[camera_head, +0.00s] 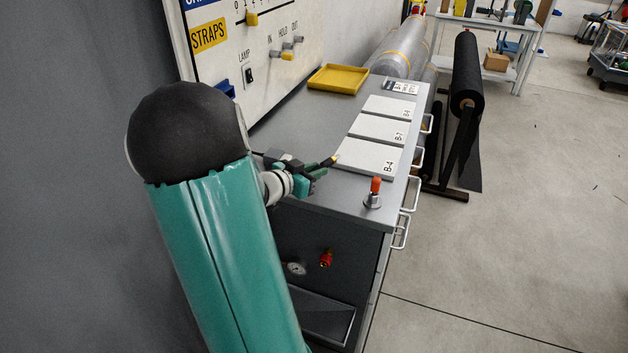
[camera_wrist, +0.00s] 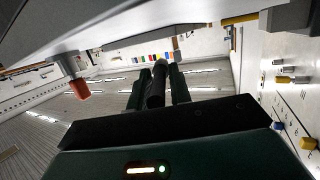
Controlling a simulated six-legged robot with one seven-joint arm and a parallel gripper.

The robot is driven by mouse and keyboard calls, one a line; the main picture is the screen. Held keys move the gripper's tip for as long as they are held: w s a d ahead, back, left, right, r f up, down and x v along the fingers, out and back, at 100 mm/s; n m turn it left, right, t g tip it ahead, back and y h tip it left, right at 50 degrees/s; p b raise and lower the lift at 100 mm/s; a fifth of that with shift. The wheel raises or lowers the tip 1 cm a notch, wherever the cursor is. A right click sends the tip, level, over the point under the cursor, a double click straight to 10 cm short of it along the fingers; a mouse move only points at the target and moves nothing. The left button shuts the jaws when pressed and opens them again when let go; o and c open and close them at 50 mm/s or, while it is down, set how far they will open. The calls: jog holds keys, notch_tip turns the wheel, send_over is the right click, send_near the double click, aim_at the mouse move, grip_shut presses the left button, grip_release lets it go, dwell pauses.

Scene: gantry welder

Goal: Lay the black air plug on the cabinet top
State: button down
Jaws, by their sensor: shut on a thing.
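My gripper (camera_head: 322,168) is shut on the black air plug (camera_head: 331,161), whose dark end with a yellowish band sticks out past the fingertips. In the wrist view the black plug (camera_wrist: 156,85) lies between the two fingers. The grey cabinet top (camera_head: 292,125) lies around and below the gripper, which is near its front left part. The plug's end is close to the pale B-4 panel. I cannot tell whether the plug touches the surface. The gripped part of the plug is mostly hidden by the fingers in the head view.
Pale panels, including B-4 (camera_head: 368,158), lie along the cabinet's right side. A yellow tray (camera_head: 337,79) sits at the back. An orange-topped fitting (camera_head: 374,192) stands at the front right corner. A switch board (camera_head: 270,50) rises at left. Bare top lies between tray and gripper.

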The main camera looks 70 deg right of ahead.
jog(key=shift+d+f, duration=0.4)
jog(key=shift+f, duration=0.1)
notch_tip(320, 180, down, 3)
jog(key=shift+w, duration=0.1)
